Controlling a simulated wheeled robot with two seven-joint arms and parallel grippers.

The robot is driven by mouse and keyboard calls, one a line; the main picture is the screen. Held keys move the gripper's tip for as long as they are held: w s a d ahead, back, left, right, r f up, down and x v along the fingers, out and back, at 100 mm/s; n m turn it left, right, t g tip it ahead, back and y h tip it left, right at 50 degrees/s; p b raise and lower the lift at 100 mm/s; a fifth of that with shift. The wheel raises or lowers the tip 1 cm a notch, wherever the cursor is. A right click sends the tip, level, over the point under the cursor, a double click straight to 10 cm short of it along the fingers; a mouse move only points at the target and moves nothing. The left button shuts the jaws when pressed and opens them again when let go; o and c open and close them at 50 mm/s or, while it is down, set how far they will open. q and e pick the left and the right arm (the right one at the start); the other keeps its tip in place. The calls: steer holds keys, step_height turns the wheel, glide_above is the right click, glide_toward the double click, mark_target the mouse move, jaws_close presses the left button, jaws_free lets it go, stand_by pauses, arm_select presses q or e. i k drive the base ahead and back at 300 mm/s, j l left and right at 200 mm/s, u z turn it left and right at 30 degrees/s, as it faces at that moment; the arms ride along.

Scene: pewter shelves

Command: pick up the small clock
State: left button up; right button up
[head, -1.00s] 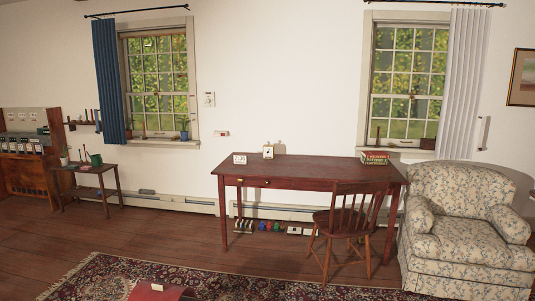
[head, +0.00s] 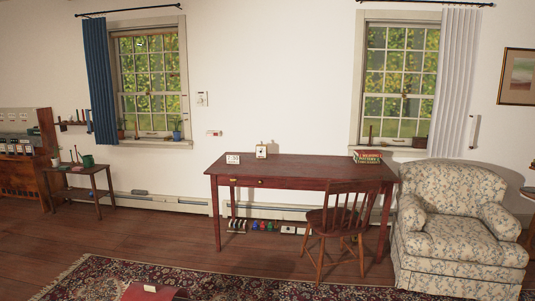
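A small pale clock (head: 261,151) stands upright near the back edge of the dark red desk (head: 300,169), left of the desk's middle. A white block-like item (head: 233,159) with dark figures, reading something like a time or date, stands to its left near the desk's left end. Neither of my grippers shows in the head view. The clock and desk are well away across the room.
A wooden chair (head: 338,220) stands at the desk's front right. A floral armchair (head: 456,235) is to the right. A small side table (head: 80,169) stands left. A patterned rug (head: 95,275) with a red object (head: 150,292) lies in front; bare floor shows before the desk.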

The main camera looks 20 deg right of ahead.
mark_target(263, 155)
steer(key=i+l, duration=0.1)
steer(key=l, duration=0.25)
steer(key=i+l+z, duration=0.1)
steer(key=l, duration=0.25)
steer(key=i+l, duration=0.15)
steer(key=l, duration=0.15)
steer(key=i+l+z, duration=0.2)
steer(key=i+l, duration=0.2)
steer(key=i+l+z, duration=0.15)
steer(key=i+l, duration=0.15)
steer(key=i, duration=0.15)
steer(key=i+l+z, duration=0.2)
steer(key=i+u, duration=0.15)
steer(key=i, duration=0.7)
steer(key=i+l+u, duration=0.15)
steer(key=i, duration=0.65)
steer(key=i+j+z, duration=1.2)
steer(key=j, duration=0.35)
steer(key=i+j+z, duration=0.25)
steer(key=j, duration=0.55)
steer(key=j+z, duration=0.25)
steer(key=j, duration=0.55)
